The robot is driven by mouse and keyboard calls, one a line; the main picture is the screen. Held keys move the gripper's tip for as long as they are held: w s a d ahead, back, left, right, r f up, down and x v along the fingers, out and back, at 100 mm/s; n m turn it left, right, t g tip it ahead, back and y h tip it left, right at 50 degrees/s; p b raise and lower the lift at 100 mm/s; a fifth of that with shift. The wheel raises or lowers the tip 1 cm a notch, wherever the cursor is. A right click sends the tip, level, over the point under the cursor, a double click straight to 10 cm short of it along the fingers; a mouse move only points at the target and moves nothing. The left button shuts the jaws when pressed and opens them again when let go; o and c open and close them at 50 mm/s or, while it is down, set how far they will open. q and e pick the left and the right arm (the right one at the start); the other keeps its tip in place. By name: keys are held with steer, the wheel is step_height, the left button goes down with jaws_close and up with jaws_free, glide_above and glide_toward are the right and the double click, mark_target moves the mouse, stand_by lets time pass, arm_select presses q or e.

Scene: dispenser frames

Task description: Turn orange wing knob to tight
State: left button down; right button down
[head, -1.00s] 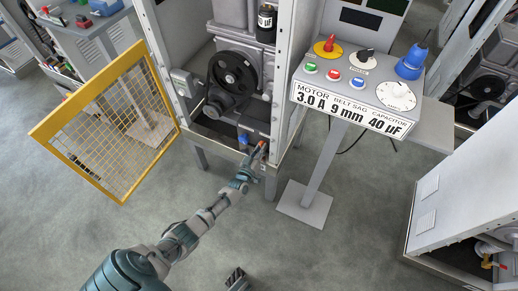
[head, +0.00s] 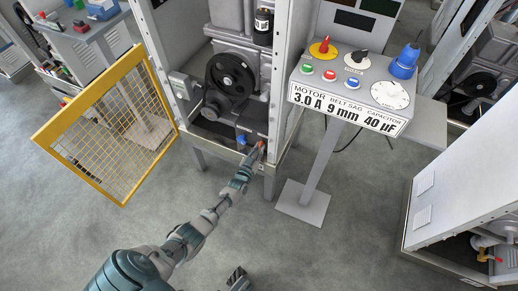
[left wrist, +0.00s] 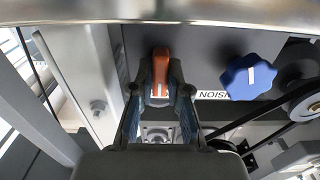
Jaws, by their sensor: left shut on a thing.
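The orange wing knob (left wrist: 161,68) stands out from the machine's dark panel in the left wrist view, its wing roughly upright in that picture. My left gripper (left wrist: 160,88) is shut on it, one finger on each side. In the head view the orange knob (head: 261,146) shows as a small spot low in the open cabinet, with my left gripper (head: 254,157) right at it. The fingers hide part of the knob's lower end.
A blue knob (left wrist: 250,77) sits right of the orange one, beside a partly hidden label (left wrist: 213,95). A belt and pulley (left wrist: 304,104) are further right. The yellow mesh door (head: 105,128) stands open at left. A control pedestal (head: 350,85) stands right of the cabinet.

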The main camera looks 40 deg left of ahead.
arm_select(q)
steer(key=c, duration=1.3)
jaws_free()
steer(key=shift+o, duration=0.8)
steer(key=shift+w, duration=0.1)
steer(key=shift+f, duration=0.15)
steer(key=v, duration=1.1)
steer(key=shift+s, duration=0.4)
